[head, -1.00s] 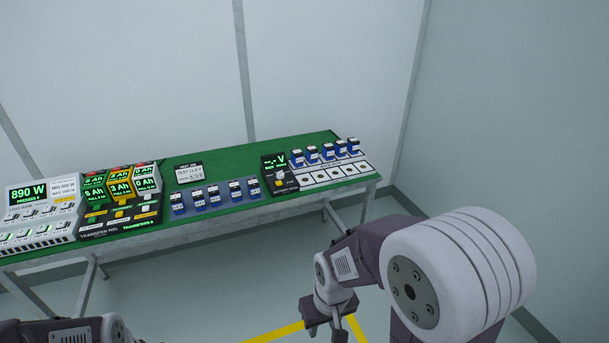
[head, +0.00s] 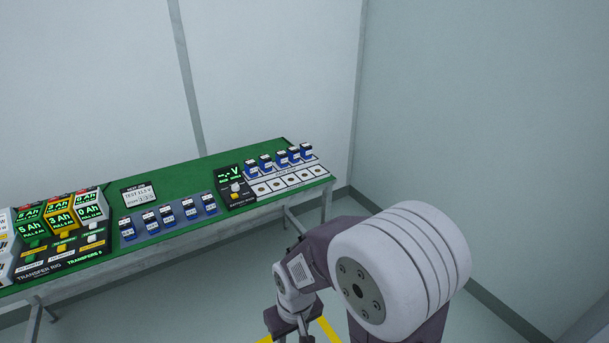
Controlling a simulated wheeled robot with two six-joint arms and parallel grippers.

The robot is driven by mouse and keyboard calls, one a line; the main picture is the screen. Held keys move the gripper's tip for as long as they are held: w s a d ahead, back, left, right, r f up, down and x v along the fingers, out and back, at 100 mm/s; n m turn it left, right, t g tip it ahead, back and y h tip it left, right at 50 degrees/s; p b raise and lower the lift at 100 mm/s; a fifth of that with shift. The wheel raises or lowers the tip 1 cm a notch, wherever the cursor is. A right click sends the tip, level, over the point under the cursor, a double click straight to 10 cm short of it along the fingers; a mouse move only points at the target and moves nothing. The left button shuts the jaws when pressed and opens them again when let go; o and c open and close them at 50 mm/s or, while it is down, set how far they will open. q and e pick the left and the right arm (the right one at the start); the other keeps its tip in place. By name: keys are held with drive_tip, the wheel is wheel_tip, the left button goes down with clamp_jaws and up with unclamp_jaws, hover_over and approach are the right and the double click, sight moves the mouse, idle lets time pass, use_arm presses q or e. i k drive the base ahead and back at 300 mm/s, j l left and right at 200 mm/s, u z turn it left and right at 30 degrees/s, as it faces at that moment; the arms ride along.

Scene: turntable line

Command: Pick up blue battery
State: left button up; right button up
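Several small blue batteries stand in a row on a grey tray on the green table; one blue battery (head: 168,215) is near the middle of that row. More blue batteries (head: 266,162) stand in a second row behind a white panel at the table's right end. I cannot tell which one the task means. My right gripper (head: 290,338) is low at the bottom edge, in front of and below the table, far from the batteries. Its fingertips are cut off by the frame. My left gripper is out of view.
The green table (head: 165,176) runs along the wall. It carries a voltage meter (head: 236,186), a white panel with round slots (head: 290,181), a job card display (head: 138,194) and a transfer rig (head: 62,247) with Ah displays. The floor to the right is clear.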

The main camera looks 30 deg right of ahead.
sight(189, 207)
drive_tip(key=i+l+u, duration=0.35)
drive_tip(key=i, duration=0.3)
drive_tip(key=i+l+u, duration=0.35)
drive_tip(key=i, duration=0.3)
drive_tip(key=i+l+u, duration=0.35)
drive_tip(key=i+l, duration=0.25)
